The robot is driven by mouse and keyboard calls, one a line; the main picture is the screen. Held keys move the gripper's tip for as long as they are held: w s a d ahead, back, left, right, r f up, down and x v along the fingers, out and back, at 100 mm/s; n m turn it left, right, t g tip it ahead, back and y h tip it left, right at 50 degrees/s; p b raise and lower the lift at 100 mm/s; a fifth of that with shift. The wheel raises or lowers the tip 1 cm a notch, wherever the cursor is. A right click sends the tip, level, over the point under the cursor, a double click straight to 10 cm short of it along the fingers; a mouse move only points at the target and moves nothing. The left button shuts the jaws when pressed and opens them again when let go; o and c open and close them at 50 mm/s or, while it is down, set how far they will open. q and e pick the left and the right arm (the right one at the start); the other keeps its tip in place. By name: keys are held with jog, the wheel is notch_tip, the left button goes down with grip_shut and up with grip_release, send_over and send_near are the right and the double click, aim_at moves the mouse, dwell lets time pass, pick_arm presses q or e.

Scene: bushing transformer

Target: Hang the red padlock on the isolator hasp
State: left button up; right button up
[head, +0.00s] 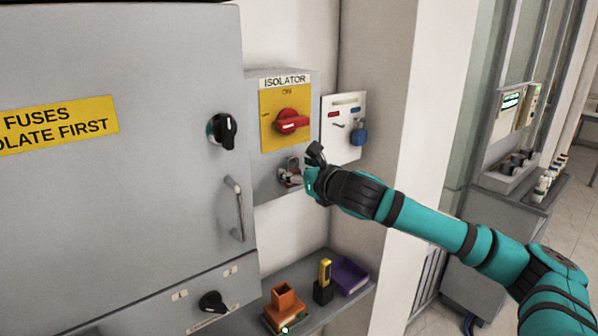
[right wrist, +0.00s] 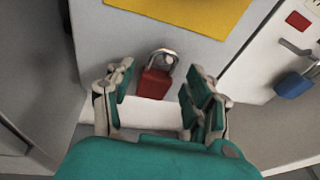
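The red padlock (right wrist: 154,84) shows in the right wrist view below the isolator's yellow plate, its grey shackle (right wrist: 163,55) upward. The shackle is at the isolator hasp (head: 290,166) and appears to pass through it, though the exact fit is too small to tell. In the head view the padlock (head: 293,180) is partly hidden by my right gripper (head: 310,168). In the right wrist view my right gripper (right wrist: 159,90) is open, one finger on each side of the padlock, with visible gaps. My left gripper is not in view.
The isolator's red handle (head: 291,122) is above the hasp. A white panel with a blue padlock (head: 360,133) is to the right. A large grey cabinet (head: 120,190) fills the left. A shelf below holds an orange holder (head: 285,300), a yellow tool (head: 325,270) and a purple bin (head: 350,276).

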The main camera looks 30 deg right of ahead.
jog(key=shift+o, duration=0.8)
jog(key=v, duration=1.2)
jog(key=shift+a, duration=0.1)
